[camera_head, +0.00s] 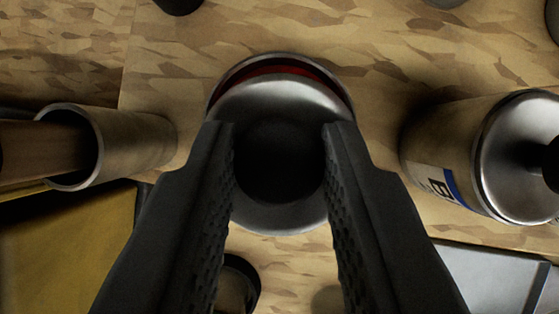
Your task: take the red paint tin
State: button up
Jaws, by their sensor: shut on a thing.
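The red paint tin (282,98) stands in the middle of the view, seen from nearly straight above. It has a silver domed top and a round black cap, and only a thin red crescent of its body shows at the far side. My gripper (280,130) is shut on it, with one black finger at the left and one at the right of the black cap. Most of the tin's side is hidden beneath its top.
A hollow cylinder with a brown handle-like piece (137,145) lies close at left, above a yellow flat object (70,250). A silver can with a blue-striped label (470,160) is close at right. A grey metal item (490,270) is at lower right.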

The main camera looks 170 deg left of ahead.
jog(key=s+a+r, duration=0.2)
jog(key=s+r, duration=0.5)
jog(key=s, duration=0.5)
send_over(281, 155)
jog(key=shift+f, duration=3.5)
jog(key=shift+f, duration=0.15)
jog(key=o, duration=1.5)
jog(key=shift+r, duration=3.5)
